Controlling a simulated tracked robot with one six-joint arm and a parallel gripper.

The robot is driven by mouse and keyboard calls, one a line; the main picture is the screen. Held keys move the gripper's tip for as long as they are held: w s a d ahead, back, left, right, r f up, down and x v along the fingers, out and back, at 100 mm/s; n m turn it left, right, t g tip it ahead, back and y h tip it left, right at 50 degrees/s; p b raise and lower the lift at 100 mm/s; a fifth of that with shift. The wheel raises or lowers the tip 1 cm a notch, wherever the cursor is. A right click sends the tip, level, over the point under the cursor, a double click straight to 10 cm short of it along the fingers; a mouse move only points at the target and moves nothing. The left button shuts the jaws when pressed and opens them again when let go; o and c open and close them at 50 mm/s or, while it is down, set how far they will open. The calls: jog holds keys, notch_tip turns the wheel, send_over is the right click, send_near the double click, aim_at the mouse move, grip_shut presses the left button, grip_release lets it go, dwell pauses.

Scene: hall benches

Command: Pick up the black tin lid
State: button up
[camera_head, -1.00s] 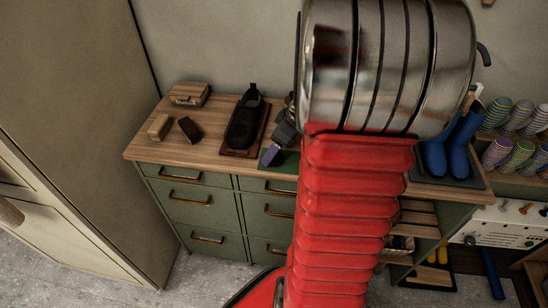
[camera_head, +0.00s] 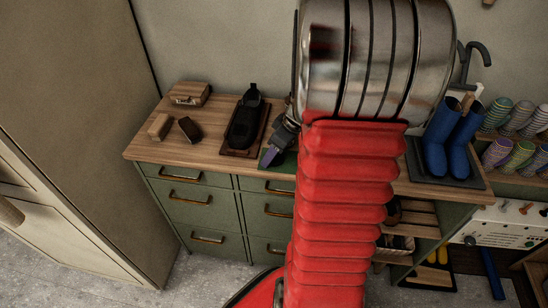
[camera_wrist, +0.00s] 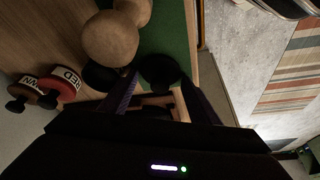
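A round black disc (camera_wrist: 159,68), which looks like the black tin lid, lies on a green mat (camera_wrist: 176,28) in the wrist view. A second dark round thing (camera_wrist: 99,76) sits to its left. My gripper (camera_wrist: 160,79) has its two purple fingers apart, with the disc lying ahead of and between the tips. I cannot tell whether they touch it. A pale wooden piece (camera_wrist: 181,104) shows between the fingers, partly hidden. In the head view my gripper (camera_head: 272,155) points down at the green mat, and my arm hides much of the bench there.
A rounded wooden thing (camera_wrist: 110,38) stands close to the left finger. Labelled red and brown round pieces (camera_wrist: 66,82) lie farther left. A black shoe (camera_head: 243,125) stands on a wooden board left of the gripper. Blue boots (camera_head: 450,135) stand right of my arm.

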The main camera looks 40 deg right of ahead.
jog(key=c, duration=0.7)
jog(key=shift+c, duration=0.2)
notch_tip(320, 180, up, 10)
jog(key=shift+r, duration=0.1)
dwell(0.6)
jog(key=shift+s+d+f, duration=0.1)
jog(key=shift+d+f, duration=0.25)
jog(key=shift+f, duration=0.15)
jog(key=w+d, duration=0.3)
jog(key=d, duration=0.4)
jog(key=shift+w+d+r, duration=0.25)
jog(key=shift+d+r, duration=0.05)
jog(key=shift+r, duration=0.15)
